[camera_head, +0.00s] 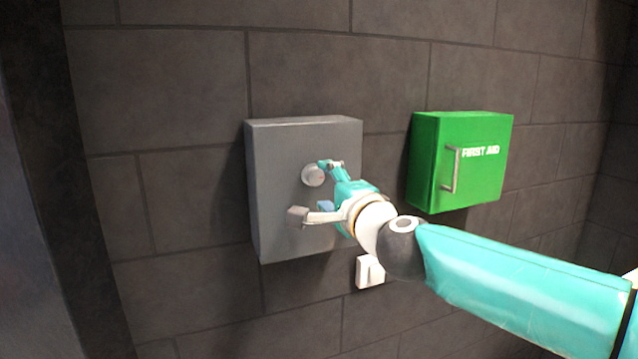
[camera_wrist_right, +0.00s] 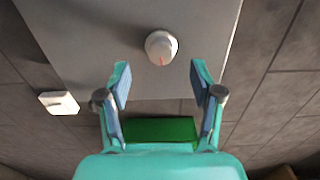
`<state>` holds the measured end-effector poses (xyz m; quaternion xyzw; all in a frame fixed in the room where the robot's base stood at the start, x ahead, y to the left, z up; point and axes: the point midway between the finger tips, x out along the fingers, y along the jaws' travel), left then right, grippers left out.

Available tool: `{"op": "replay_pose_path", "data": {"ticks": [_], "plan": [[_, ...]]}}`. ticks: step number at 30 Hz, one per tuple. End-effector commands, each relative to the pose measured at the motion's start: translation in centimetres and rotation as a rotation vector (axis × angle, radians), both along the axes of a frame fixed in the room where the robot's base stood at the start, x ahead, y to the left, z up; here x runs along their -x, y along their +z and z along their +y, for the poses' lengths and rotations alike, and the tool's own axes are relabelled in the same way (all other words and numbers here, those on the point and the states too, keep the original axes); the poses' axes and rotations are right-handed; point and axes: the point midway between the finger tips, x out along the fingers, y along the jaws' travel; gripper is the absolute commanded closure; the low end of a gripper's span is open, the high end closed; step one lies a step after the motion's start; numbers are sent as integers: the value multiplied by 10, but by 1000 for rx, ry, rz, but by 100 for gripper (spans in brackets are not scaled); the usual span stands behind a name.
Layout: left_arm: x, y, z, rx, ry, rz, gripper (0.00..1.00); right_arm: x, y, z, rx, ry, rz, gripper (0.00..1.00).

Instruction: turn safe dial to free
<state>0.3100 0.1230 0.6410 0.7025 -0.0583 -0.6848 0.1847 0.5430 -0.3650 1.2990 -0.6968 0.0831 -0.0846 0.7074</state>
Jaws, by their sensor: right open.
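The grey safe (camera_head: 280,190) is mounted on the dark block wall. Its round, light dial (camera_head: 313,175) sits on the front face. In the right wrist view the dial (camera_wrist_right: 161,46) shows a red mark on its lower edge and lies beyond the fingertips, about midway between them. My right gripper (camera_wrist_right: 160,80) is open and empty, apart from the dial. In the head view my right gripper (camera_head: 314,188) is in front of the safe and covers part of its face. My left gripper is in neither view.
A green first aid box (camera_head: 480,165) with a handle hangs on the wall to the right of the safe. A small white switch (camera_head: 369,272) is on the wall below the safe; it also shows in the right wrist view (camera_wrist_right: 59,103).

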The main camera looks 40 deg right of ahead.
Motion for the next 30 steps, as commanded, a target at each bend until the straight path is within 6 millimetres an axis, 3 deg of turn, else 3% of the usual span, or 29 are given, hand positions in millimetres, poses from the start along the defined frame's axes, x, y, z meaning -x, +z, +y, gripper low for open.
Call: {"op": "replay_pose_path", "data": {"ticks": [6,12,30], "plan": [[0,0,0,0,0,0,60,44,0,11,-1,1,-2,35],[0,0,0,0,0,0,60,68,0,17,-1,0,-2,35],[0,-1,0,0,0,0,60,74,-1,18,0,-1,0,35]]}}
